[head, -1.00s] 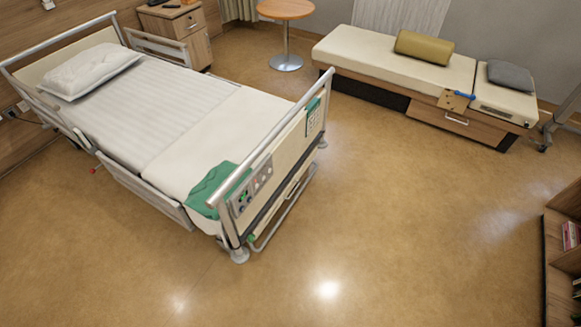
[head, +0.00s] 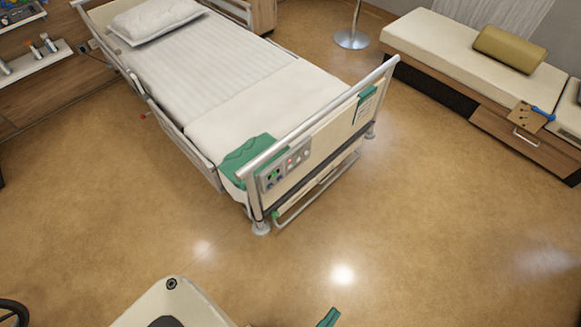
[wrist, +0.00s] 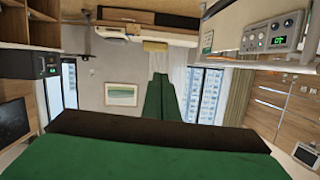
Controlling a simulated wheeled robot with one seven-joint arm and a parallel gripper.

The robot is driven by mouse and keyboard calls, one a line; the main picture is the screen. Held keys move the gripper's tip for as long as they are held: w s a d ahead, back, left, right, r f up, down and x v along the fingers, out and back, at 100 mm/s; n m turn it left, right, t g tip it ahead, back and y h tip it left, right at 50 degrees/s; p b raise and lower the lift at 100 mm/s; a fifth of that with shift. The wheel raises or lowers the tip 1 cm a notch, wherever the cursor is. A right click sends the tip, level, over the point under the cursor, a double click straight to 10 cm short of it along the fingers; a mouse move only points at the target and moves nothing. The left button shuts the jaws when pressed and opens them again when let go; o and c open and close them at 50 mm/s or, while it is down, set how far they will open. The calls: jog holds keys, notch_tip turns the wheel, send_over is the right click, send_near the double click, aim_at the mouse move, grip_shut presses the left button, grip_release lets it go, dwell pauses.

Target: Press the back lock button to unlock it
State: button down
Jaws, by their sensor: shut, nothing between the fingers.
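The bed's control panel (head: 286,168) is a grey box on the outer face of the footboard, near its left end. It has several small buttons and lights, some green and some red. The panel also shows at the upper right of the wrist view (wrist: 270,37). I cannot tell which button is the back lock. My gripper (wrist: 164,78) has green fingers, shut and empty, apart from the panel. In the head view a green tip of it (head: 328,318) shows at the bottom edge, well in front of the bed.
The bed (head: 225,85) has a raised metal footboard rail and a green cloth (head: 248,158) at its foot corner. A padded bench (head: 450,52) stands at the right. A dark wheel (head: 12,312) shows at the lower left. Floor between my arm and the bed is clear.

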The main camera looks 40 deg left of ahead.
aim_at(290, 166)
jog(key=w+a+f+m+g+y, duration=0.1)
jog(key=w+a+f+y, duration=0.1)
jog(key=w+a+f, duration=0.5)
jog(key=w+a+f+m+g+y, duration=0.1)
jog(key=w+a+f+y, duration=0.15)
jog(key=w+f, duration=0.8)
jog(key=w+a+y, duration=0.2)
jog(key=w+a, duration=0.6)
jog(key=a, duration=0.3)
jog(key=w+a+f+g+y, duration=0.1)
jog(key=w+a+y, duration=0.2)
jog(key=w+a, duration=0.6)
jog(key=shift+a+f+m+g, duration=0.2)
jog(key=shift+a+m+g, duration=0.15)
jog(key=shift+a, duration=0.5)
jog(key=shift+y, duration=0.25)
jog(key=a, duration=0.8)
jog(key=shift+w+a, duration=0.35)
jog(key=shift+a, duration=0.1)
jog(key=shift+a, duration=0.3)
